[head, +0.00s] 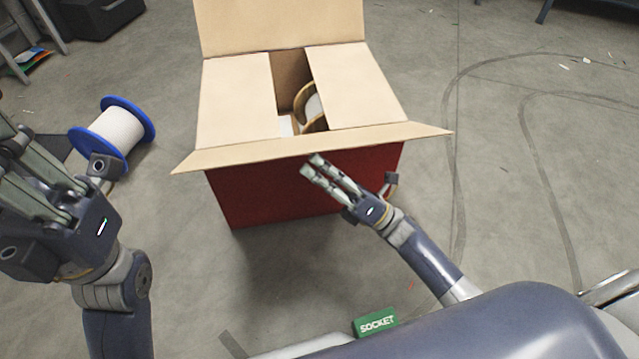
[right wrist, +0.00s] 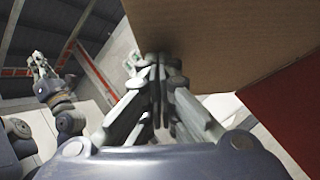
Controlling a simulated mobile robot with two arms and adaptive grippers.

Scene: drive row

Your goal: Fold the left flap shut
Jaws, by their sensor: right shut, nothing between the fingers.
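An open-topped cardboard box with a red front (head: 300,190) stands on the floor ahead. Its left flap (head: 236,100) lies folded inward over the top. The right flap (head: 362,85) lies inward too, with a gap between them. The back flap (head: 280,25) stands up. The front flap (head: 270,150) sticks out towards me. My right gripper (head: 311,166) is shut and empty, its tips at the underside of the front flap; contact is unclear. The flap's brown board (right wrist: 220,40) fills the upper right wrist view. My left gripper (head: 20,150) is at the left edge, tips partly cut off.
Rounded brown and white items (head: 312,105) show inside the box through the gap. A blue-rimmed white spool (head: 115,130) lies left of the box. A green box marked SOCKET (head: 376,322) is at the bottom. The floor right of the box is clear.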

